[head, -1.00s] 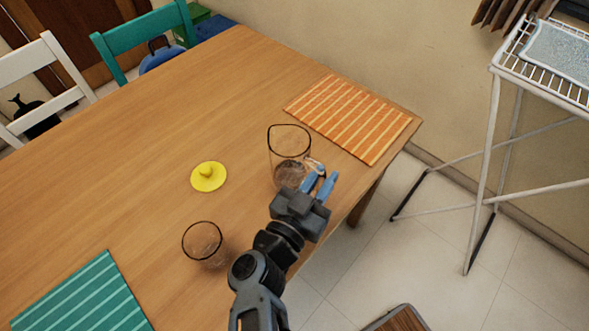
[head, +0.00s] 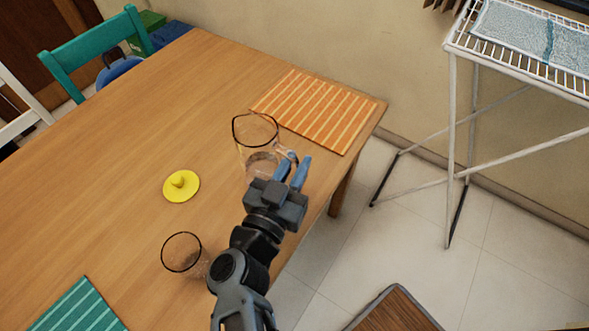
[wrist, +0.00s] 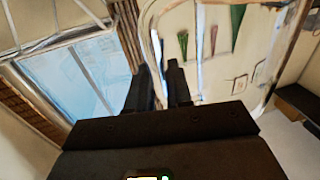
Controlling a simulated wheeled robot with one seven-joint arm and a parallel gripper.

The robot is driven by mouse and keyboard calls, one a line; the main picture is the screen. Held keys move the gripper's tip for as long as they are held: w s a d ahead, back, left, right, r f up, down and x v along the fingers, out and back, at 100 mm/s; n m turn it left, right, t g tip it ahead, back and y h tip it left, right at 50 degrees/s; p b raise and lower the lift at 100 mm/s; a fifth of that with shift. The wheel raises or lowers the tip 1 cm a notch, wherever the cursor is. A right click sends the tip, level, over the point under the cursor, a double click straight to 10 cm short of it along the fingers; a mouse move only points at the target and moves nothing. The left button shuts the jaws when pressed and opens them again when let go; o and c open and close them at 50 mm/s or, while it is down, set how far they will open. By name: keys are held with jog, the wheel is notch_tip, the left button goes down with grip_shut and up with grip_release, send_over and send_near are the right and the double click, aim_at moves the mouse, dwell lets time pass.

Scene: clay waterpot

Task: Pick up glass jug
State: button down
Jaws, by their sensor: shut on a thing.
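The clear glass jug (head: 257,148) with a dark rim stands upright near the table's right edge, beside the orange striped mat. My gripper (head: 296,172), with blue fingers, is at the jug's right side, where the handle is. It is shut on the jug at its handle; the fingers partly hide the grip. In the wrist view the dark fingers (wrist: 162,88) are close together, with a blurred, curved clear edge beside them. I cannot tell whether the jug's base is touching the table.
A drinking glass (head: 183,255) and a yellow lid (head: 181,186) are on the table (head: 120,150). The orange mat (head: 315,110) lies behind the jug, a teal mat (head: 80,308) at lower left. A white rack (head: 452,150) stands right; floor between is clear.

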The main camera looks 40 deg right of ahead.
jog(key=s+d+r, duration=0.4)
jog(key=d+r, duration=0.4)
jog(key=d, duration=0.2)
jog(key=shift+s+d+r, duration=0.15)
jog(key=shift+s+d, duration=0.1)
jog(key=shift+s, duration=0.05)
jog(key=shift+d, duration=0.1)
dwell(0.5)
